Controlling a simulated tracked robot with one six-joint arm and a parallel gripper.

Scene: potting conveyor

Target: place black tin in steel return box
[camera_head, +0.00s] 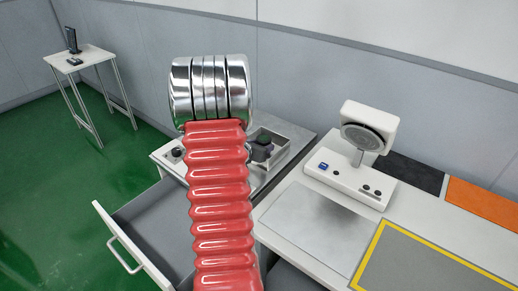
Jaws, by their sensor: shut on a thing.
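The black tin (264,138) is a small dark round thing with a greenish top, just right of my arm. My gripper (261,150), a dark shape partly hidden behind my red ribbed arm, is shut on it. The steel return box (291,150) is a shallow open metal tray on the bench top. The tin shows over the left part of its opening. I cannot tell whether the tin touches the box floor. The box's left side is hidden by my arm.
A small dark round thing (175,153) sits on the bench's left part. An open grey drawer (150,225) juts out below. A white scale (352,170) with a round dial stands right, near a yellow-edged grey mat (425,270). A small table (80,58) stands far left.

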